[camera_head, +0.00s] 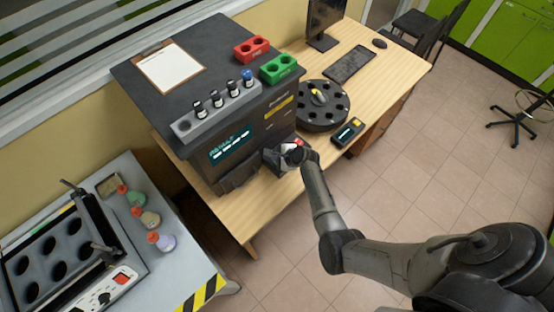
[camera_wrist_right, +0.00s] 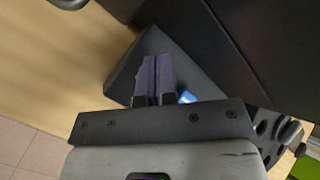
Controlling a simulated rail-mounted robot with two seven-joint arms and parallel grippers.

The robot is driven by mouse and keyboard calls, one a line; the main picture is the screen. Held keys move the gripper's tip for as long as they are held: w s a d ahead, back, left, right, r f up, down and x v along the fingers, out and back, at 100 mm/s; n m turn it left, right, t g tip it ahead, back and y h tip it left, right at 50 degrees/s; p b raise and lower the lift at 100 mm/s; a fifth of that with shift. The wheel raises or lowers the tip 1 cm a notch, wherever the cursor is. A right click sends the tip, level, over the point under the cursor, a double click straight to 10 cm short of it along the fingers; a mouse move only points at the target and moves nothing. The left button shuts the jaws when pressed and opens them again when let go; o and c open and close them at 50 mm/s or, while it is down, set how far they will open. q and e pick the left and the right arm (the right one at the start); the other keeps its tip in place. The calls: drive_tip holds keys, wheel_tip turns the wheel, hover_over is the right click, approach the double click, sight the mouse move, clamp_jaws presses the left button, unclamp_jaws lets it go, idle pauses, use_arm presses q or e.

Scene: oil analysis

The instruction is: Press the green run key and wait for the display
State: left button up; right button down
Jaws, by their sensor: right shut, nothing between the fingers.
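The dark analyser (camera_head: 205,85) stands on the wooden table, with a lit teal display (camera_head: 230,147) on its front; its text is too small to read surely. A sloped key panel (camera_head: 273,160) juts out at the lower right of that front. My right gripper (camera_head: 290,150) is shut and empty over this panel and hides much of it. In the right wrist view the closed fingers (camera_wrist_right: 154,72) are over the dark panel (camera_wrist_right: 125,75), with a blue key (camera_wrist_right: 187,97) beside them. The green run key is hidden; contact cannot be told. My left gripper is out of view.
A round black carousel (camera_head: 323,106) and a small handheld device (camera_head: 347,133) lie right of the panel. Several vials stand in a grey rack (camera_head: 186,127) on the analyser, near a red block (camera_head: 251,49) and a green block (camera_head: 278,69). Floor in front is clear.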

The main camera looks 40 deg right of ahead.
drive_tip(key=shift+f, duration=0.55)
idle(0.5)
drive_tip(key=shift+r, duration=0.1)
idle(0.3)
drive_tip(key=shift+r+p, duration=0.85)
drive_tip(key=shift+p, duration=0.05)
wheel_tip(320, 180, up, 5)
drive_tip(key=p, duration=0.5)
drive_tip(key=shift+p, duration=0.35)
